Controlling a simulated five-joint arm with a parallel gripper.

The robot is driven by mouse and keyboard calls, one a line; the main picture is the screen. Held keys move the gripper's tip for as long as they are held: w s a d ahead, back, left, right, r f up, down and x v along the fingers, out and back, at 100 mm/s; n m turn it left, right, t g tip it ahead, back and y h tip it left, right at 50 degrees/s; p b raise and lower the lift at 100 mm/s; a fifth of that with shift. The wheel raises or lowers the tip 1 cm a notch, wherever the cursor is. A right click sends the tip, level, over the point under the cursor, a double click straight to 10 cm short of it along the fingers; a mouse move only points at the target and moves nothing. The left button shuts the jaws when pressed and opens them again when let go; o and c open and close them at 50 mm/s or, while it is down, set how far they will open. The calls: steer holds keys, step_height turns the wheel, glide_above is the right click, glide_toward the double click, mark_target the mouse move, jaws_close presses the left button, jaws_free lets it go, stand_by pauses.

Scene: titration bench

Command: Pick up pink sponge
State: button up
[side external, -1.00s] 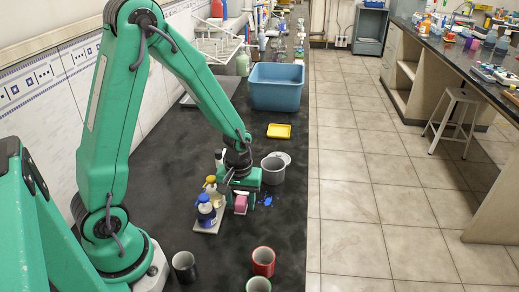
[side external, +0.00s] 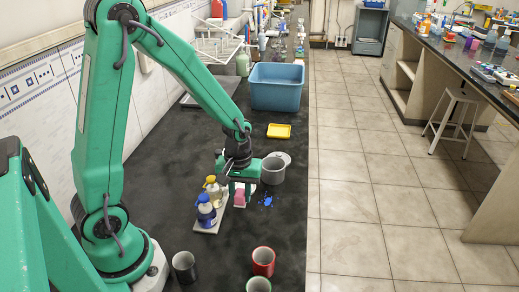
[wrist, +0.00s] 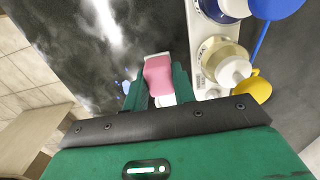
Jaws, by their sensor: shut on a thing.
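The pink sponge (side external: 240,198) shows low under my gripper (side external: 238,200) in the side view. In the wrist view the pink sponge (wrist: 158,76) sits between the two green fingers of my gripper (wrist: 159,88), with a white part at its near end. My gripper is shut on it. How far the sponge is above the bench, if at all, I cannot tell.
A white tray (side external: 208,228) with blue (side external: 206,212) and yellow (side external: 212,188) bottles stands close on the left. A grey mug (side external: 273,170) and blue spill (side external: 268,200) are on the right. A yellow dish (side external: 279,131) and blue tub (side external: 277,88) stand farther back. Cups (side external: 263,261) stand in front.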

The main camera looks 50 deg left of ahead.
steer(key=s+d+r, duration=0.5)
steer(key=d+r, duration=0.3)
steer(key=d, duration=0.2)
steer(key=shift+d, duration=0.25)
steer(key=shift+r, duration=0.1)
steer(key=shift+r, duration=0.1)
stand_by(0.4)
steer(key=shift+r, duration=2.4)
steer(key=shift+w, duration=0.1)
steer(key=w+a+f, duration=0.5)
steer(key=w+f, duration=0.3)
steer(key=w, duration=0.2)
steer(key=shift+w+a, duration=0.25)
steer(key=shift+a, duration=0.15)
